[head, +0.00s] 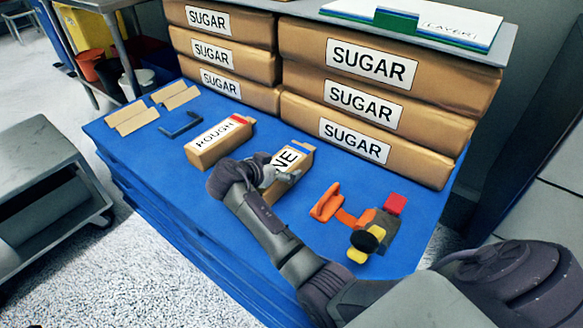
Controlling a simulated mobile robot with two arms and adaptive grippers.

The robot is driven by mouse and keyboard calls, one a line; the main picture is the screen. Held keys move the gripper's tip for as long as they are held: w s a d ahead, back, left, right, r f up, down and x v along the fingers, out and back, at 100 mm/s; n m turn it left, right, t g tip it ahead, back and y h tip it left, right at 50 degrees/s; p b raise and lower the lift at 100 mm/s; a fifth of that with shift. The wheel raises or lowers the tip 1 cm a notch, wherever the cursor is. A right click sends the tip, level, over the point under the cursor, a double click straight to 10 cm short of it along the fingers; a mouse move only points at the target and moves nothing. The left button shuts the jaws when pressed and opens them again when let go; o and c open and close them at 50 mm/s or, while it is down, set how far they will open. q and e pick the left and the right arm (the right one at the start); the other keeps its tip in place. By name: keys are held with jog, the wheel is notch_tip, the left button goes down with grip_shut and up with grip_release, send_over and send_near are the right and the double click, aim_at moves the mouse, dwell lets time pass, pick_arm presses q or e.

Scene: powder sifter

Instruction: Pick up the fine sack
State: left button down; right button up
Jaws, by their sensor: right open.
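The fine sack (304,160), a small brown pack whose white label shows "NE", lies on the blue table (170,205) near the middle. My right gripper (288,178) is open at the near left side of this sack, partly in front of it. It hides the start of the label and part of the sack's side. I cannot tell whether the fingers touch the sack. My left gripper is not in view.
The rough sack (213,148) lies just left of the fine sack. Stacked sugar sacks (365,108) stand behind. An orange tool (327,202) and a red, yellow and black item (375,233) lie at right. The left front of the table is clear.

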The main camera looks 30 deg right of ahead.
jog(key=shift+a+r, duration=0.1)
jog(key=shift+r, duration=0.05)
jog(key=shift+a, duration=0.1)
jog(key=shift+c, duration=0.7)
jog(key=c, duration=1.3)
jog(key=shift+r, duration=0.1)
jog(key=shift+c, duration=0.6)
jog(key=shift+r, duration=0.1)
